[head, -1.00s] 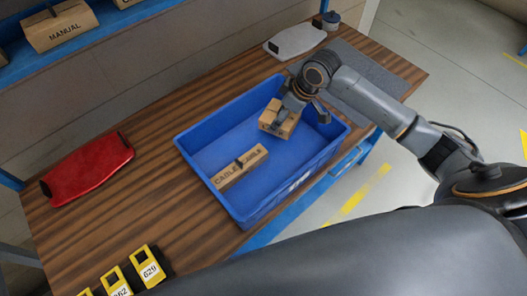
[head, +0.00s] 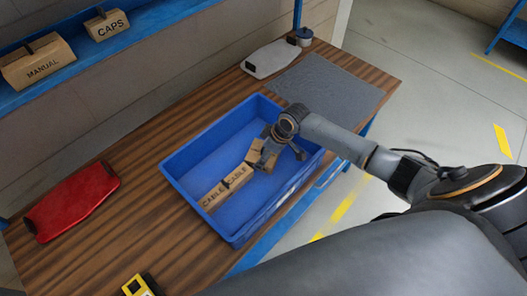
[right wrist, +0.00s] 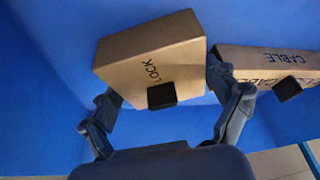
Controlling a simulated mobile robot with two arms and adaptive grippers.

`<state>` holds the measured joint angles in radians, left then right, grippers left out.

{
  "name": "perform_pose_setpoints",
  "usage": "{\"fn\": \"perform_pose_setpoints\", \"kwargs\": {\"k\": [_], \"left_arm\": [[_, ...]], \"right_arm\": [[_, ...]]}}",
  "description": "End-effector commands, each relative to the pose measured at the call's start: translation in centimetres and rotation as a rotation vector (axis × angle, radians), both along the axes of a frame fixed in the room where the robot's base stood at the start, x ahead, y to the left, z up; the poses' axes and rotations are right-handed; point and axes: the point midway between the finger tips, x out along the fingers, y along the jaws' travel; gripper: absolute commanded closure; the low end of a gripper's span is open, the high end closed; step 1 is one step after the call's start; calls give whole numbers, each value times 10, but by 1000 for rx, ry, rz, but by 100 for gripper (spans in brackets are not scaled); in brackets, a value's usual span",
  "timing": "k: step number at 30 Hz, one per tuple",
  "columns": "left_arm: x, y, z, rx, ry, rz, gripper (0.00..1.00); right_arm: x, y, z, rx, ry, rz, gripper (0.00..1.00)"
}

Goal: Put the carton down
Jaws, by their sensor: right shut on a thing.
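My right gripper (head: 270,148) is inside the blue crate (head: 176,180), shut on a small brown carton (head: 260,158). In the right wrist view the carton (right wrist: 150,62) sits between the two fingers (right wrist: 165,92), slightly tilted, with "LOCK" and a black patch on its face. Whether it touches the crate floor I cannot tell. Another carton marked "CABLE" (head: 222,190) lies in the crate close beside it; it also shows at the right of the right wrist view (right wrist: 262,62). My left gripper is not in view.
The crate stands on a wooden table (head: 130,225). A red case (head: 72,202) lies left, a grey mat (head: 325,85) and a grey-white case (head: 270,58) at the back. A yellow tag (head: 138,286) is in front. A blue shelf holds "MANUAL" (head: 38,66) and "CAPS" (head: 107,25) boxes.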

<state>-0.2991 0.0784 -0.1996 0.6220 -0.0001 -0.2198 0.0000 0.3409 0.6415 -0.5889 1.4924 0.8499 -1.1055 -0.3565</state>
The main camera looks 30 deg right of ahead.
Motion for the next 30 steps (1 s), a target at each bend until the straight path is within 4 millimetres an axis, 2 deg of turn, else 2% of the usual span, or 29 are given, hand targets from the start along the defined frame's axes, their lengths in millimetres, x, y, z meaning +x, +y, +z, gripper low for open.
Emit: {"fn": "perform_pose_setpoints", "kwargs": {"k": [5,6,20,23,30], "left_arm": [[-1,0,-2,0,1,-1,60],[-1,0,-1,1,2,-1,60],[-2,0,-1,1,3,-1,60],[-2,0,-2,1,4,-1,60],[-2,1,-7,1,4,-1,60]], "right_arm": [[1,0,-3,1,-2,-1,57],[0,0,-2,0,0,-1,4],[0,-1,4,0,-1,0,3],[-4,-5,15,0,-2,-2,3],[-18,-18,62,-3,-4,0,3]]}}
